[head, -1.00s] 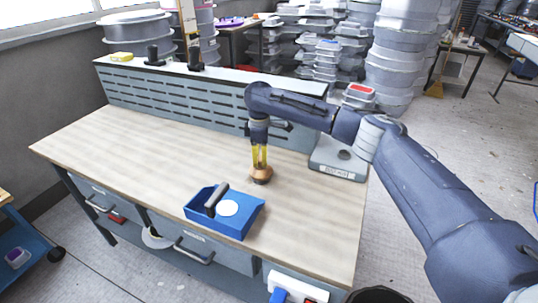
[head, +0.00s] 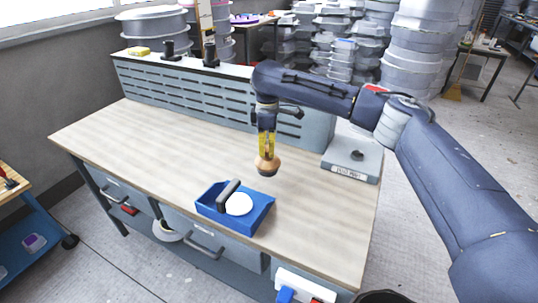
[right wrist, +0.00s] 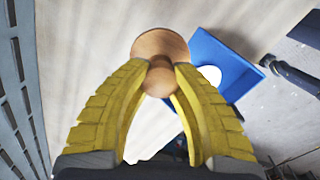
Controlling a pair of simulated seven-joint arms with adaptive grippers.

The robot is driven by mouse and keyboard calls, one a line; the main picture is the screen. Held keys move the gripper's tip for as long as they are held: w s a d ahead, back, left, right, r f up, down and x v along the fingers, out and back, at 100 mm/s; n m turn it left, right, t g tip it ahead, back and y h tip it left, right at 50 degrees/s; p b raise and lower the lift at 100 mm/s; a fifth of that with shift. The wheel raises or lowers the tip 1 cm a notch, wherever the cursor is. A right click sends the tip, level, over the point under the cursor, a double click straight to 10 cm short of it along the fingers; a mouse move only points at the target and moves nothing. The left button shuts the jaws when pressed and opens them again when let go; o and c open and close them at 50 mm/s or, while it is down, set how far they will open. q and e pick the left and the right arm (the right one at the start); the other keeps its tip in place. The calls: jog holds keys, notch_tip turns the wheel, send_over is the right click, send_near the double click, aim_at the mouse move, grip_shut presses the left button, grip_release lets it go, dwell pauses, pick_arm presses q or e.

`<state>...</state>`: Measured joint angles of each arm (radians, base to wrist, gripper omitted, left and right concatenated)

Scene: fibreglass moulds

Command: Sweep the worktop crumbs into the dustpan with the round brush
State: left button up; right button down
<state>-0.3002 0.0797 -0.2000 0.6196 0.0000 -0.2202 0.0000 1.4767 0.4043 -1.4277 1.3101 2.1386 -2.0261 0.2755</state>
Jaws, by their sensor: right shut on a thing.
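My right gripper (head: 266,150) has yellow fingers and is shut on the round brush (head: 266,166), which has a tan wooden body and a dark underside. The brush is just behind and to the right of the blue dustpan (head: 253,222), apart from it; I cannot tell whether it touches the worktop (head: 170,140). In the right wrist view the brush (right wrist: 160,48) sits between the fingertips, with the dustpan (right wrist: 232,62) beyond. The dustpan lies near the front edge, with a dark handle and a round white patch inside. I see no separate crumbs. My left gripper is out of view.
A grey scale-like device (head: 352,155) stands at the worktop's right end. The worktop's left half is clear.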

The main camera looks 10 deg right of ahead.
jog(key=shift+r, duration=1.05)
